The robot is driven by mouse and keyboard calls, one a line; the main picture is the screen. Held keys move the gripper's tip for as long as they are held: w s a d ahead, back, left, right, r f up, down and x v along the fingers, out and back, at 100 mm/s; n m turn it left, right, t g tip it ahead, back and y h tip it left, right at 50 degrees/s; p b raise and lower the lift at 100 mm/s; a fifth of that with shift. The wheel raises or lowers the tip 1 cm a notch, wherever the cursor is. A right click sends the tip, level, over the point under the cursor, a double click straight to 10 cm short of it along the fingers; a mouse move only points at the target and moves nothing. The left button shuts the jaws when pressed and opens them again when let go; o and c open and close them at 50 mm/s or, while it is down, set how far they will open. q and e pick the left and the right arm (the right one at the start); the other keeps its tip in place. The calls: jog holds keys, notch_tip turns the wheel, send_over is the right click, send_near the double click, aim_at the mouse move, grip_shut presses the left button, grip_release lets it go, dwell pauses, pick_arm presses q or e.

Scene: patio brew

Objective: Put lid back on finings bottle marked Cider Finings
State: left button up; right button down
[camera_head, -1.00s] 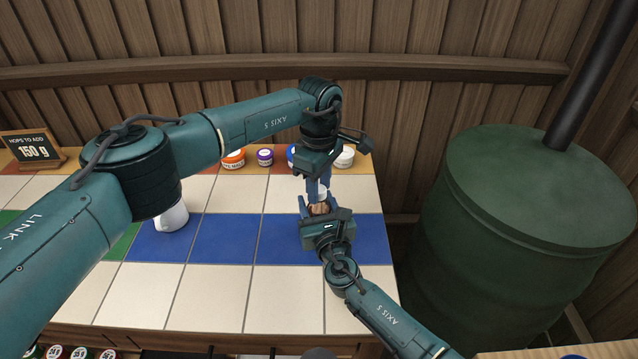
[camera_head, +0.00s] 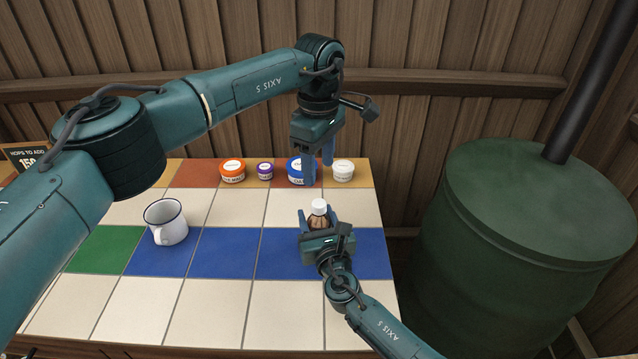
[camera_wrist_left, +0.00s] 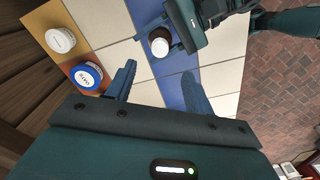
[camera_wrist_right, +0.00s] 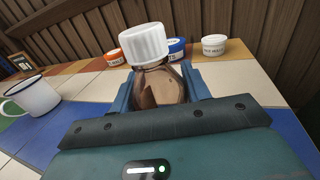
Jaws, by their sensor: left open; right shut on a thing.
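A small brown bottle (camera_head: 318,221) is upright in my right gripper (camera_head: 318,222), which is shut on its body above the blue tile row. A white ribbed lid (camera_wrist_right: 145,44) sits on top of the bottle's neck; I cannot tell how tightly. No Cider Finings marking can be read on the part that shows. My left gripper (camera_head: 318,172) is open and empty, above and behind the bottle, apart from the lid. The left wrist view shows the capped bottle (camera_wrist_left: 160,45) beyond the open left fingers.
Along the table's back edge stand an orange tub (camera_head: 232,171), a purple tub (camera_head: 265,171), a blue tub (camera_head: 296,172) and a white tub (camera_head: 343,170). A white mug (camera_head: 166,222) stands left. A green barrel (camera_head: 520,240) is right of the table. Front tiles are clear.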

pick_arm(q)
jog(key=shift+r, duration=1.4)
pick_arm(e)
jog(key=c, duration=0.6)
grip_release()
jog(key=p+v, duration=0.1)
jog(key=v, duration=1.2)
jog(key=shift+s, duration=0.1)
pick_arm(q)
jog(key=shift+r, duration=0.65)
jog(key=shift+s, duration=0.1)
